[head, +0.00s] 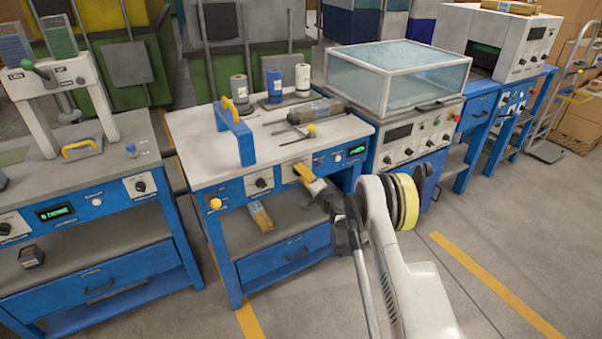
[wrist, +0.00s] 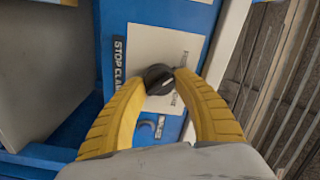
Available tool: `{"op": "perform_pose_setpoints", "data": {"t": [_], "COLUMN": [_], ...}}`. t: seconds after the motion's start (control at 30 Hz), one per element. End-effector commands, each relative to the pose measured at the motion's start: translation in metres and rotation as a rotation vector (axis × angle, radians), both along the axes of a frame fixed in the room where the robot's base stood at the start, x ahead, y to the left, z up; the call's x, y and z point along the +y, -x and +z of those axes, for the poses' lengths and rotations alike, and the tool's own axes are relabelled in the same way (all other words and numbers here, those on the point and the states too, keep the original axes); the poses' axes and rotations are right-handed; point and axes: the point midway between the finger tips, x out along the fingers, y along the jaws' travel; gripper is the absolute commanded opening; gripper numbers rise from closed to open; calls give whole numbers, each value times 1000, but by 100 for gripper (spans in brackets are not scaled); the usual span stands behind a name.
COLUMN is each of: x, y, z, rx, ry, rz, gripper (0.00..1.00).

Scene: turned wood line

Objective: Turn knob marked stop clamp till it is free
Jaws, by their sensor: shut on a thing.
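The stop clamp knob (wrist: 159,78) is a round black knob with a pale pointer mark, on a white plate on a blue panel. The label beside it reads "STOP CLA", with its end hidden by a finger. My gripper (wrist: 161,82) has its two yellow fingers shut on the knob, one on each side. In the head view my gripper (head: 299,171) reaches the front panel of the middle blue bench (head: 205,187), and its fingers hide the knob there.
Another black knob (head: 261,183) sits left of my gripper on the same panel, with a yellow button (head: 215,204) farther left. A green display (head: 356,149) is to the right. A machine with a clear cover (head: 425,75) stands close on the right.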

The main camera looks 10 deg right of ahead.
Motion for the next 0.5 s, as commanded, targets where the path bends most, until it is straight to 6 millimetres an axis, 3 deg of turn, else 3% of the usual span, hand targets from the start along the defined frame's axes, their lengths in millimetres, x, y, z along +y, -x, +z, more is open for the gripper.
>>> {"op": "perform_pose_setpoints", "data": {"t": [0.37, 0.4, 0.47, 0.5], "x": [0, 0, 0, 0], "y": [0, 0, 0, 0], "z": [1, 1, 0, 0], "rx": [-2, -2, -2, -2], "ry": [4, 4, 4, 4], "rz": [-1, -1, -1, -1], "gripper": [5, 41, 59, 59]}}
